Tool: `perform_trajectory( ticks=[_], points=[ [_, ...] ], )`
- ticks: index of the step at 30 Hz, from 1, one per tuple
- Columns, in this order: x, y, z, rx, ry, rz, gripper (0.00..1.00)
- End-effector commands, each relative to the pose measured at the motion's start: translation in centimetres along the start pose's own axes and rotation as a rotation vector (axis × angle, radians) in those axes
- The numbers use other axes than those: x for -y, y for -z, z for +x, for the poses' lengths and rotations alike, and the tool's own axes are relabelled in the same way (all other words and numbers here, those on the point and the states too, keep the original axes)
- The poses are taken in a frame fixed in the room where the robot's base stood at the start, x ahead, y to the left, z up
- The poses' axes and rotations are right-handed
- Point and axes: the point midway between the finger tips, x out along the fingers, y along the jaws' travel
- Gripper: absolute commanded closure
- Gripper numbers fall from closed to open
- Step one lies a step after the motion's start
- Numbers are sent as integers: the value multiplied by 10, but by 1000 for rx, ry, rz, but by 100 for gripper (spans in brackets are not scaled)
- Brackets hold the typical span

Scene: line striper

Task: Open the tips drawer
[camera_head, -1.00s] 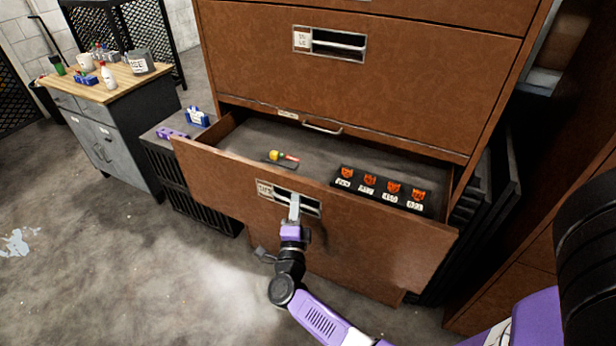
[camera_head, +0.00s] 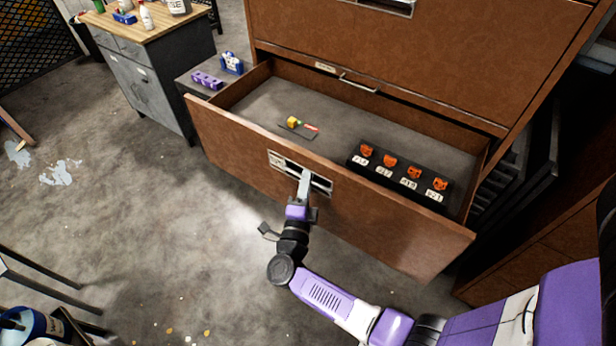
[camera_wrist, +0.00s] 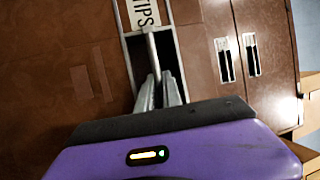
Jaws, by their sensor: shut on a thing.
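The tips drawer (camera_head: 330,205) is a brown cabinet drawer, pulled well out, with its inside showing. Its recessed metal handle (camera_head: 320,183) is in the front panel, beside a label that reads TIPS in the wrist view (camera_wrist: 143,12). My gripper (camera_head: 304,180) is shut on the handle bar, which runs between the fingers in the wrist view (camera_wrist: 152,52). Inside the drawer, a black holder (camera_head: 400,178) carries several orange tips with number labels. A small flat piece with yellow and red parts (camera_head: 298,127) lies to the left of it.
The brown cabinet (camera_head: 440,60) rises behind the open drawer. A low dark unit with a purple block (camera_head: 207,80) and a blue item (camera_head: 231,63) stands to its left, near a wood-topped workbench (camera_head: 155,25). A dark-legged item and a blue can (camera_head: 35,325) are at lower left. Floor before the drawer is clear.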

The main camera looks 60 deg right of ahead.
Motion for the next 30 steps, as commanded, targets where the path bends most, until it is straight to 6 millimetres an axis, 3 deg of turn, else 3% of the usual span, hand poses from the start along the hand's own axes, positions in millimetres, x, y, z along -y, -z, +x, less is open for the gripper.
perform_trajectory(
  ticks=[1, 2, 3, 14, 24, 30],
  points=[
    [-1, -1, -1, 5, -3, 0, 100],
    [-1, -1, -1, 5, -3, 0, 84],
    [-1, -1, -1, 5, -3, 0, 81],
    [-1, -1, -5, 4, 0, 1, 81],
    [-3, -1, -56, 6, -2, 1, 81],
    [-2, -1, -76, 5, -1, 0, 81]
  ],
)
